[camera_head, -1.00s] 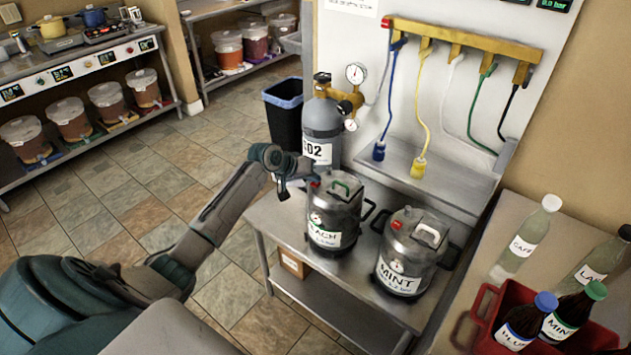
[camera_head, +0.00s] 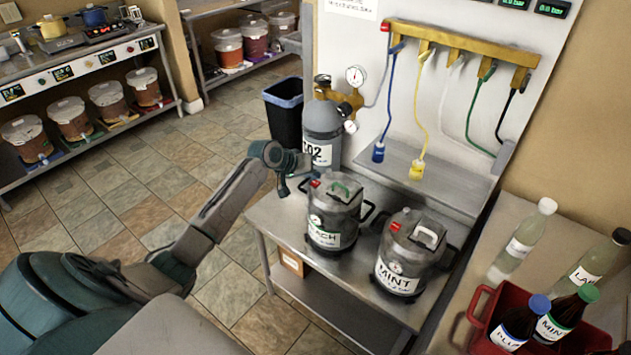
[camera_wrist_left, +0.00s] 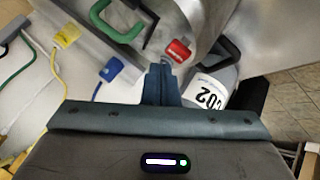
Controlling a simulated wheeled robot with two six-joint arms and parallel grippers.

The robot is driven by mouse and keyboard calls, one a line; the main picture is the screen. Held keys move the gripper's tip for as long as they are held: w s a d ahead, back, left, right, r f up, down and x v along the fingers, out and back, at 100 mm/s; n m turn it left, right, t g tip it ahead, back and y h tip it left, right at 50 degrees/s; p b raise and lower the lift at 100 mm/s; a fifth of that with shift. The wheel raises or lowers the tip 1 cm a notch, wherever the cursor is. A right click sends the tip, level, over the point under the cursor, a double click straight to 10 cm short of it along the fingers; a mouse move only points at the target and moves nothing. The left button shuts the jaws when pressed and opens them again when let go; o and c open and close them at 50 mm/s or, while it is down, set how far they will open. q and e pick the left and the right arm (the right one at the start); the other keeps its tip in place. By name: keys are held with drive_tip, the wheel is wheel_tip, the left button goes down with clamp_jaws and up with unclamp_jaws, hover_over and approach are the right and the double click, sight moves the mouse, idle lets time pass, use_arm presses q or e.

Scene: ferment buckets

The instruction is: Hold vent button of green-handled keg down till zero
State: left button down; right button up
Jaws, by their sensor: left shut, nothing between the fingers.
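The green-handled keg (camera_head: 345,217) stands on the metal table, its label partly readable as "...ACH". Its green handle (camera_head: 345,187) is on the lid and also shows in the left wrist view (camera_wrist_left: 119,22). A red vent button (camera_head: 315,183) sits on the near-left part of the lid; in the left wrist view the red piece (camera_wrist_left: 177,49) is just beyond my fingertips. My left gripper (camera_head: 307,174) is shut and empty, close beside the button. I cannot tell whether the fingertips touch it. My right gripper is not in view.
A second keg (camera_head: 410,258), labelled MINT, with a white handle, stands to the right. A grey CO2 cylinder (camera_head: 322,130) stands behind the left gripper. Coloured hoses hang from a yellow rail (camera_head: 460,48). A red crate (camera_head: 478,318) with bottles is at lower right.

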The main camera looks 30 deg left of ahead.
sight(313, 184)
use_arm(q)
wheel_tip(313, 184, up, 5)
drive_tip(key=p, duration=0.5)
drive_tip(key=shift+r, duration=0.1)
idle(0.3)
